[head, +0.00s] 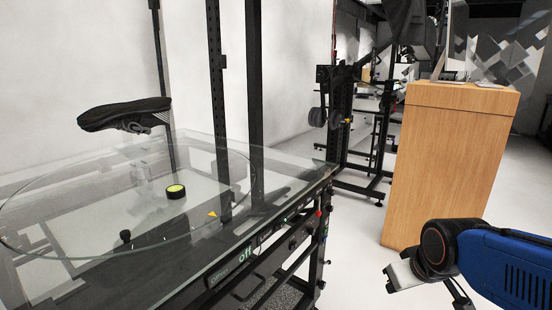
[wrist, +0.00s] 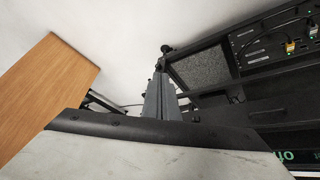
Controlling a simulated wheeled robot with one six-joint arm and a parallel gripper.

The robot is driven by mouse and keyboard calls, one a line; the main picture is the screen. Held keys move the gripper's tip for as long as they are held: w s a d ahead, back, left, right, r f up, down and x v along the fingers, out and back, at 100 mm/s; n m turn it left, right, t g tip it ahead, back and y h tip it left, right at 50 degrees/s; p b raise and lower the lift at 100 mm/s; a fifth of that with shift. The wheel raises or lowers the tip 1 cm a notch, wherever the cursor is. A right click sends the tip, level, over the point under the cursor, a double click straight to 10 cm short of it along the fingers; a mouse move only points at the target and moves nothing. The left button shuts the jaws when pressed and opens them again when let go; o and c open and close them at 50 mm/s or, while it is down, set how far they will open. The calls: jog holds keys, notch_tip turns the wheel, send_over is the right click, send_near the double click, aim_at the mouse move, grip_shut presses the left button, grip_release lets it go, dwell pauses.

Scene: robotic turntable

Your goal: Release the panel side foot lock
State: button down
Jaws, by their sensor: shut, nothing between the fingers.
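The turntable's control panel (head: 245,254) runs along the near edge of the glass-topped turntable, with a lit "off" label. A small black foot-like part (head: 320,285) shows low at the panel end of the frame; its lock cannot be made out. In the wrist view a dark rounded part (wrist: 166,48) at the frame's corner may be this foot, just beyond the fingertips. My gripper (head: 391,279) is right of the turntable, apart from it. Its grey fingers (wrist: 160,82) are shut and empty in the wrist view, pointing down toward the frame's base.
A wooden cabinet (head: 447,170) stands behind my arm. A shoe (head: 124,115) appears above the glass disc (head: 95,215), with a black and yellow puck (head: 176,192) also there. A dark stand (head: 345,120) is at the back. Pale floor (head: 362,240) is free between turntable and cabinet.

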jog(key=s+r+m+g, duration=0.1)
jog(key=s+r+m, duration=0.1)
jog(key=s, duration=0.8)
jog(key=shift+d, duration=0.4)
jog(key=c, duration=1.6)
grip_release()
jog(key=shift+s, duration=0.3)
jog(key=shift+c, duration=0.2)
jog(key=w+a+f+m+g+y, duration=0.2)
jog(key=w+a+f+g+y, duration=0.15)
jog(key=w, duration=0.35)
jog(key=w+a+f+m+g+y, duration=0.25)
jog(key=w+a+y, duration=0.2)
jog(key=w, duration=0.25)
jog(key=w+f+m+t+y, duration=0.1)
jog(key=w+f+m+y, duration=0.2)
jog(key=w, duration=0.5)
jog(key=w+f+m+t+y, duration=0.1)
jog(key=w+f+y, duration=0.1)
jog(key=w+f, duration=0.45)
jog(key=w+d+f+m+t+h, duration=0.1)
jog(key=w+d+f+m+t, duration=0.5)
jog(key=w+d+f, duration=0.5)
jog(key=w+d+f+m+t, duration=0.6)
jog(key=d+f, duration=0.1)
jog(key=f, duration=0.8)
jog(key=x, duration=1.7)
jog(key=shift+w+a+r, duration=0.2)
jog(key=shift+w+r, duration=0.05)
jog(key=shift+w, duration=0.1)
